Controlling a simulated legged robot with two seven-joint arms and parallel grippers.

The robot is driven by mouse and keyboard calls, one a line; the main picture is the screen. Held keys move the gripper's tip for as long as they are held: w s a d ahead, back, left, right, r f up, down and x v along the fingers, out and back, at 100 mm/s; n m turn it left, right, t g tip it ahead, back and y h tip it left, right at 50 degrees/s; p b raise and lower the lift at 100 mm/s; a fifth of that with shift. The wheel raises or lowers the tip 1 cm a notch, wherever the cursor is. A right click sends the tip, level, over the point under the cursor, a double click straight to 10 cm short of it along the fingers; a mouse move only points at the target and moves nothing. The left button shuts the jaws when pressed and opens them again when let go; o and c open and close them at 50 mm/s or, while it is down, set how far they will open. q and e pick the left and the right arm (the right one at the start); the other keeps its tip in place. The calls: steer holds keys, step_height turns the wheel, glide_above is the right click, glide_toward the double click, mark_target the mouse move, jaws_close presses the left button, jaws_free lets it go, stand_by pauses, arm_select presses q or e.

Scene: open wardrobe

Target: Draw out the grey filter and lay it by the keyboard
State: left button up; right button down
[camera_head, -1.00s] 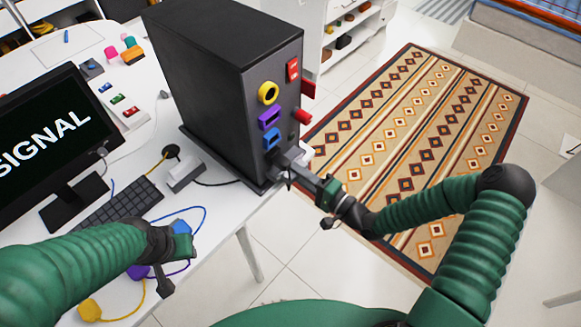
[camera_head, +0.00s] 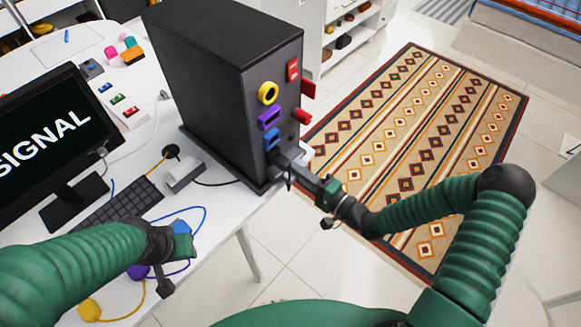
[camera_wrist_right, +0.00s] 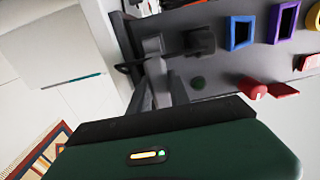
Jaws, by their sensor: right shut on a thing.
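The black computer tower (camera_head: 225,90) stands on the right part of the white desk. The grey filter (camera_head: 279,159) is at the low front of the tower, below the blue-framed port. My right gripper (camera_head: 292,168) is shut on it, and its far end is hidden. The right wrist view shows the gripper's grey fingers (camera_wrist_right: 158,80) at the tower's front panel. The keyboard (camera_head: 122,204) lies on the desk left of the tower, in front of the monitor. My left gripper (camera_head: 176,262) is above the desk near the keyboard; its jaw opening is unclear.
The monitor (camera_head: 55,140) is at the left. A grey-white box (camera_head: 185,176) sits between keyboard and tower. Blue, purple and yellow plugs with cables (camera_head: 90,308) lie near my left arm. A red knob (camera_head: 302,116) protrudes above my right gripper. The patterned rug is on the floor.

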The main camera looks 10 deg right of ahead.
arm_select(q)
steer(key=shift+r+p, duration=0.5)
arm_select(e)
steer(key=shift+v, duration=1.65)
steer(key=shift+s+d+r, duration=0.1)
steer(key=shift+s+d, duration=0.05)
stand_by(0.5)
arm_select(q)
steer(key=shift+r+p, duration=0.35)
arm_select(e)
steer(key=shift+v, duration=1.95)
